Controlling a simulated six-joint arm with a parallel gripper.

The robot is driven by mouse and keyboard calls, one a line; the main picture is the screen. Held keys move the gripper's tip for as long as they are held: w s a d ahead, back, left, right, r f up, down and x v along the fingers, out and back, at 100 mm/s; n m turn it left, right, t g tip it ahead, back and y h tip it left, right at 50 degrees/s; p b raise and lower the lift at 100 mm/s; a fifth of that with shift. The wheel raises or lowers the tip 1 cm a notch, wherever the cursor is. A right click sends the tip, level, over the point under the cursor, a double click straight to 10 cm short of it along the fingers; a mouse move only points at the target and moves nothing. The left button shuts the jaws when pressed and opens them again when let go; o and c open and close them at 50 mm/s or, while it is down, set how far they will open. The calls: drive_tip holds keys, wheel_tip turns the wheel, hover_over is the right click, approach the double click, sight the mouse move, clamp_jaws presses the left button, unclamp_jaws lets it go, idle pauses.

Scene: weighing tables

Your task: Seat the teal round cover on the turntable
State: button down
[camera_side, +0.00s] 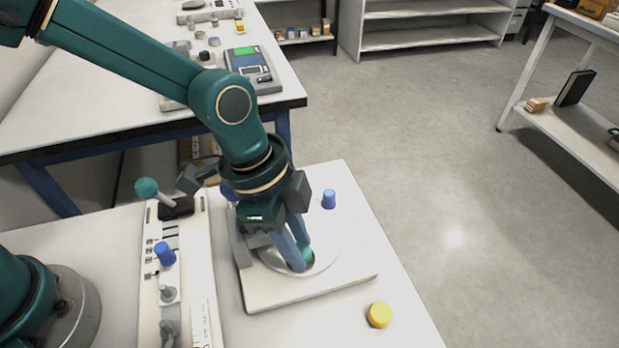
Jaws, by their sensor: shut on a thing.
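The turntable is a pale round disc (336,238) on a square white base on the near table. My gripper (301,262) points down over the front part of the disc, with its blue-grey fingers shut on the teal round cover (307,252). Only a small teal part of the cover shows beside the fingertips; the rest is hidden by the fingers. The cover is at or just above the disc; I cannot tell if it touches.
A blue knob (329,199) stands at the back of the turntable. A yellow round piece (379,315) lies on the table at front right. A white panel (203,265) with a teal-ball lever (146,188) and a blue knob (164,254) stands to the left.

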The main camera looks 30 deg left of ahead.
drive_tip(key=shift+f, duration=0.15)
drive_tip(key=c, duration=0.5)
unclamp_jaws()
